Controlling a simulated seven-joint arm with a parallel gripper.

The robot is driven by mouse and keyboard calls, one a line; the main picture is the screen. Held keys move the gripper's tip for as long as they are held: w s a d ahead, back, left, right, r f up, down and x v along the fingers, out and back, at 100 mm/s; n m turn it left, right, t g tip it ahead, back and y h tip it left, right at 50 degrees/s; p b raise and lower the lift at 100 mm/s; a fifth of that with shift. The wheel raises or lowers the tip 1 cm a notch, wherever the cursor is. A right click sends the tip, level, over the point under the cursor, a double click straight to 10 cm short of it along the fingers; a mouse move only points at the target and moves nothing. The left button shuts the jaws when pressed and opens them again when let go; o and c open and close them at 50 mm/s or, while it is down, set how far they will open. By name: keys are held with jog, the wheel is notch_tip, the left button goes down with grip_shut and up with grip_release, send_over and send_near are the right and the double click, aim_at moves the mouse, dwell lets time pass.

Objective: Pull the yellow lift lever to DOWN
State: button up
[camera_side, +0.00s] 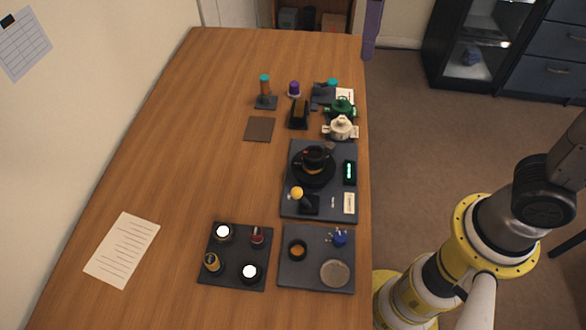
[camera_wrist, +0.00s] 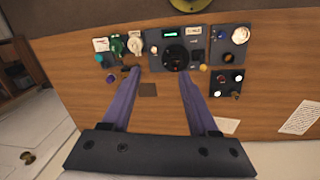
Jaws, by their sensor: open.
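The yellow lift lever has a round yellow knob (camera_side: 297,192) on a dark base (camera_side: 309,205), at the lower left of the middle grey panel in the side view. The knob leans up and left from its base there. In the wrist view the knob (camera_wrist: 203,67) shows at the panel's lower right edge, just right of my right finger. My gripper (camera_wrist: 159,72) is open, with its two purple fingers apart and nothing between them. It appears well above the table, away from the lever. DOWN markings cannot be read.
The middle panel (camera_side: 348,215) also bears a black round mount (camera_side: 314,165) and a lit green display (camera_side: 349,172). Two dark trays (camera_side: 262,228) (camera_side: 285,285) with small parts lie nearer the camera. The table's left is mostly clear.

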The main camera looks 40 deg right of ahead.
jog(key=w+a+f+n+g+h, duration=0.1)
jog(key=w+a+f, duration=0.15)
jog(key=a, duration=0.25)
jog(key=w+a+f+n, duration=0.2)
jog(key=a+f, duration=0.1)
jog(key=a, duration=0.3)
jog(key=n+g+h, duration=0.1)
jog(key=n+h, duration=0.1)
send_near(295, 190)
jog(key=x, duration=0.9)
grip_shut()
jog(key=shift+r, duration=0.1)
